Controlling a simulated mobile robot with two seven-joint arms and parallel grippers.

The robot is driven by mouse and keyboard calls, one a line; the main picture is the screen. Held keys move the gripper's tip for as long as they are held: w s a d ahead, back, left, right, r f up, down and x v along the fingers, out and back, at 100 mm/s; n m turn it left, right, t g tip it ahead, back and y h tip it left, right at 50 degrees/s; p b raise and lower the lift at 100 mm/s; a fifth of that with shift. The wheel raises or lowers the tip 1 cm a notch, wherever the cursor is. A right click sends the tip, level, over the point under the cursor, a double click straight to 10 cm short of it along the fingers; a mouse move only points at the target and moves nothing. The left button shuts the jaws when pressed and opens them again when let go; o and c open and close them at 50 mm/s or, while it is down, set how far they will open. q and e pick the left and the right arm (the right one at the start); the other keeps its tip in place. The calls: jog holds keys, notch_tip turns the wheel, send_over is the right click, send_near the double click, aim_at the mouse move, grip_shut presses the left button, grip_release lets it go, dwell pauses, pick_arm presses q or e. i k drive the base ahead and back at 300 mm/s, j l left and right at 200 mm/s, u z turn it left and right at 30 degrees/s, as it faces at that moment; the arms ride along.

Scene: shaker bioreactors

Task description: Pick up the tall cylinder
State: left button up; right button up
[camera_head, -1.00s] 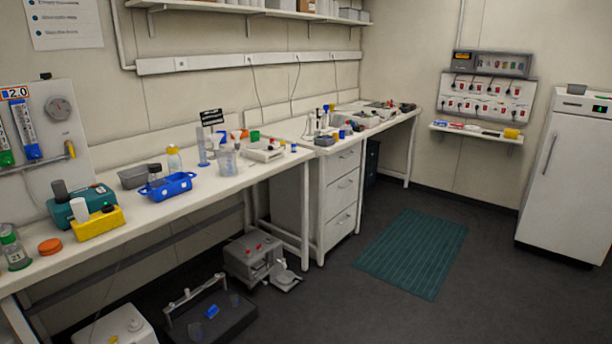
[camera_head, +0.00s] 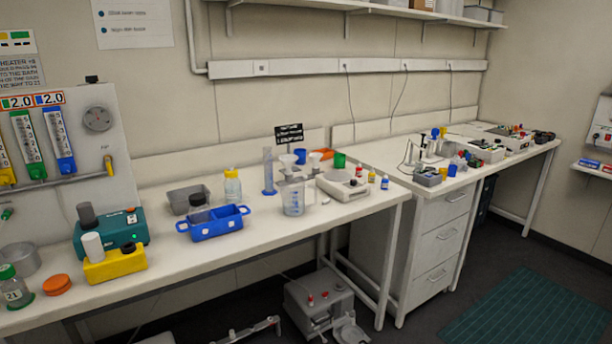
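A tall, narrow, bluish clear cylinder (camera_head: 268,172) stands upright on the white bench in the head view, near the wall. It is just left of the funnels and behind the clear beaker (camera_head: 294,196). Its lower part is clear of the beaker. Neither of my grippers shows in the view.
The white bench (camera_head: 340,215) also holds a blue basket (camera_head: 212,228), a yellow-capped bottle (camera_head: 232,187), a grey tray (camera_head: 187,199), a white balance-like device (camera_head: 342,187) and a yellow block (camera_head: 116,265). A grey machine (camera_head: 318,300) sits on the floor below.

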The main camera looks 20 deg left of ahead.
aim_at(269, 190)
jog(key=i+l+u, duration=0.15)
jog(key=i+u, duration=0.3)
jog(key=i+l+u, duration=0.4)
jog(key=i+j, duration=0.1)
